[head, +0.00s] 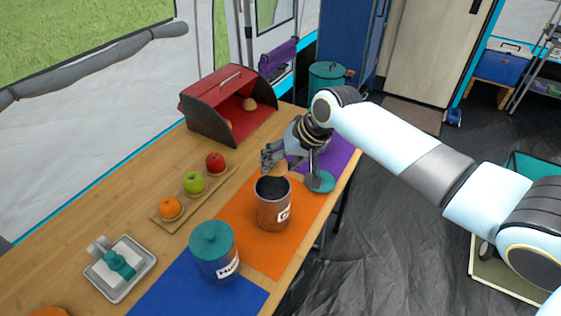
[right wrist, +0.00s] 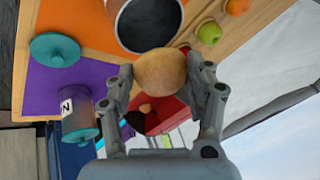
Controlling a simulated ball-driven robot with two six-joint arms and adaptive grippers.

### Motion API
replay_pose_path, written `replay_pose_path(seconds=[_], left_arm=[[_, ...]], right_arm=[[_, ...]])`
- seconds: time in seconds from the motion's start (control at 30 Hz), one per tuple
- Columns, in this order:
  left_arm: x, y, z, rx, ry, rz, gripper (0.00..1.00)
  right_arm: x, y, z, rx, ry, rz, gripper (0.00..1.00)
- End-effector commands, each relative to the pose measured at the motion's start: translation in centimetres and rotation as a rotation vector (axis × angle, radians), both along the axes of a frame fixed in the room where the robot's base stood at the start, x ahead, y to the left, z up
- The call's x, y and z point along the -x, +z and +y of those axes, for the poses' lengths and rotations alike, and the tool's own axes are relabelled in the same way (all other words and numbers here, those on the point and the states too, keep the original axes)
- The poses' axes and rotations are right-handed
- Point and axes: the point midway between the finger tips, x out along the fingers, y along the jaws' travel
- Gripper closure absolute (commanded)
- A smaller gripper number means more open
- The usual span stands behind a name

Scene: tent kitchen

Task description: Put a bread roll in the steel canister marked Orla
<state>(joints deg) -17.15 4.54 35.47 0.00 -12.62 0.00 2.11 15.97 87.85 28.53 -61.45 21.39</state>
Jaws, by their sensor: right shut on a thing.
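A bread roll (right wrist: 160,72) is held between the two fingers of my right gripper (right wrist: 165,90) in the right wrist view. In the head view my right gripper (head: 275,160) is above the table, just behind the open canister, and mostly hides the roll. A red bread box (head: 230,88) stands open with rolls (head: 249,104) inside. My left gripper is out of view.
A wooden board (head: 165,219) holds fruit. A tray (head: 105,283) lies front left.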

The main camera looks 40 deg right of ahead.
Motion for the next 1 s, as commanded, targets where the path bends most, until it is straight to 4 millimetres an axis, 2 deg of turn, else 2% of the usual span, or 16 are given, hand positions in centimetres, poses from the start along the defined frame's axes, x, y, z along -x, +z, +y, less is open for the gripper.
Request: replay_pose_path(seconds=[0.07,0.1,0.3,0.67,0.77,1.0], left_arm=[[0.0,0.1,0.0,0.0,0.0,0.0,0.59],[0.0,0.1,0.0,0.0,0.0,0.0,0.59],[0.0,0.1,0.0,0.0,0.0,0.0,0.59],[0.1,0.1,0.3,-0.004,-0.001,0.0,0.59],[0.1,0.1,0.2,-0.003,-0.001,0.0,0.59],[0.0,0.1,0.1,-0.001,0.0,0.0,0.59]], right_arm=[[0.0,0.1,0.0,0.0,0.0,0.0,0.8],[0.0,0.1,0.0,0.0,0.0,0.0,0.44],[0.0,0.1,0.0,0.0,0.0,0.0,0.19],[0.3,0.6,-0.2,0.001,-0.001,-0.002,0.19],[1.0,1.9,-0.5,0.003,0.001,-0.002,0.19],[3.6,6.6,-1.6,0.006,0.003,-0.002,0.19]])
